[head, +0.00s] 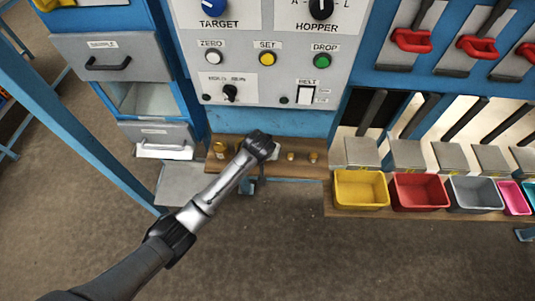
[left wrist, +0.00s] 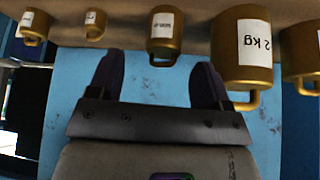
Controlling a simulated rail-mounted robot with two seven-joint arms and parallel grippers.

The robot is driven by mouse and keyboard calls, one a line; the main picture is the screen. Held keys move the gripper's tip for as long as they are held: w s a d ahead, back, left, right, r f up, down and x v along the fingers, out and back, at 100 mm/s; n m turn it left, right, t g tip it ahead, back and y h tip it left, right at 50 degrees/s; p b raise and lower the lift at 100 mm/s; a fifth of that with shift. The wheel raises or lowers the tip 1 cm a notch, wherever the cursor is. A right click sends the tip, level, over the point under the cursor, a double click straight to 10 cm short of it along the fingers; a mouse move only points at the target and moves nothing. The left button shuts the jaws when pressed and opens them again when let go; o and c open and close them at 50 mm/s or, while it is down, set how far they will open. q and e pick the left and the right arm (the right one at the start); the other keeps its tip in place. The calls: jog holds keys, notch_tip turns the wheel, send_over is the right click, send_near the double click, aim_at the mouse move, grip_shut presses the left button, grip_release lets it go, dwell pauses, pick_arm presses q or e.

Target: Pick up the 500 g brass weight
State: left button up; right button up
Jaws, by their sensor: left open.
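Several brass weights with handles stand in a row on a wooden shelf. In the left wrist view, the middle weight (left wrist: 165,36) has a small upside-down label that looks like 500 g. A larger weight marked 2 kg (left wrist: 241,45) stands to its right. My left gripper (left wrist: 157,78) is open and empty, its two fingers pointing toward the row. The middle weight lies ahead of the gap between them, apart from both fingers. In the head view, my left wrist (head: 260,147) hides the middle of the row. My right gripper is in neither view.
Two small weights (head: 291,156) show right of my wrist, a larger one (head: 220,149) left of it. The control panel (head: 265,60) rises behind the shelf (head: 280,170). A yellow bin (head: 360,204) and other coloured bins stand to the right, grey drawers (head: 110,57) to the left.

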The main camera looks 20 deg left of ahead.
pick_arm(q)
jog(key=shift+b+x, duration=0.6)
jog(key=shift+x, duration=1.95)
jog(key=shift+s+a, duration=0.1)
jog(key=shift+a, duration=0.05)
jog(key=c, duration=1.2)
jog(key=shift+c, duration=0.7)
jog(key=shift+r, duration=0.1)
